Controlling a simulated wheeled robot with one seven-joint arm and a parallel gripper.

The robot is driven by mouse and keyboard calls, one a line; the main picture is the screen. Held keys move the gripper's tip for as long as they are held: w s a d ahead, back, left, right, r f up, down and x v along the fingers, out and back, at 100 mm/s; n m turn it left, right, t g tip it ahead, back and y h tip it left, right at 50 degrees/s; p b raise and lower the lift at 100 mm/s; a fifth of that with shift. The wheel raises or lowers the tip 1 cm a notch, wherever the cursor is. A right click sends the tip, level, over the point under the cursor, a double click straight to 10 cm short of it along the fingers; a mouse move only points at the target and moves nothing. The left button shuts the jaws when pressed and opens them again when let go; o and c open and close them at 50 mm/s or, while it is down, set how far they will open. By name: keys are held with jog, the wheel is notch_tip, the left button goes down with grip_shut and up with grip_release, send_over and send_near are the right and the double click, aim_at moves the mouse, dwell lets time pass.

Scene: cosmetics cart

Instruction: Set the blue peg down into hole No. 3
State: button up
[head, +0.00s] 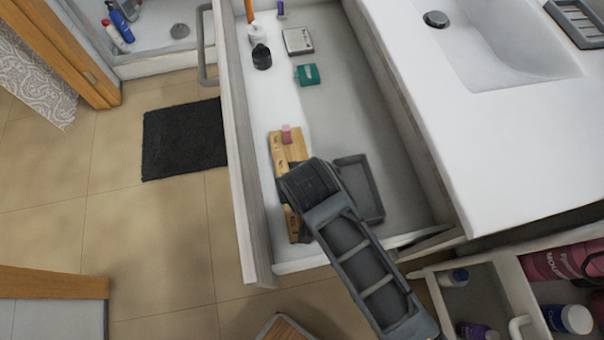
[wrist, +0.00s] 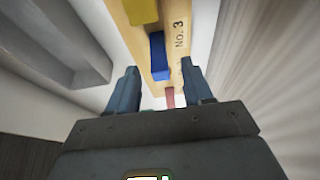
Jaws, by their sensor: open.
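A wooden block (head: 291,152) lies in the open drawer, with a pink peg (head: 286,135) near its far end. My gripper (head: 302,180) is over the block and hides its middle. In the wrist view, the block (wrist: 176,70) bears the printed mark No. 3. The blue peg (wrist: 158,54) stands at the block beside this mark, with a yellow peg (wrist: 141,10) above it in the picture. My two fingers (wrist: 158,82) are spread apart, with the blue peg showing between and beyond them, not gripped. How deep it sits is hard to tell.
A dark grey tray (head: 363,188) lies right of the block. A green box (head: 307,75), a dark bottle (head: 261,57) and a pale case (head: 298,41) are farther back. The drawer's left wall (head: 240,150) runs close to the block. The drawer floor between is clear.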

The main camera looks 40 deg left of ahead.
jog(key=v, duration=0.7)
jog(key=shift+r, duration=0.3)
jog(key=shift+s+d, duration=0.1)
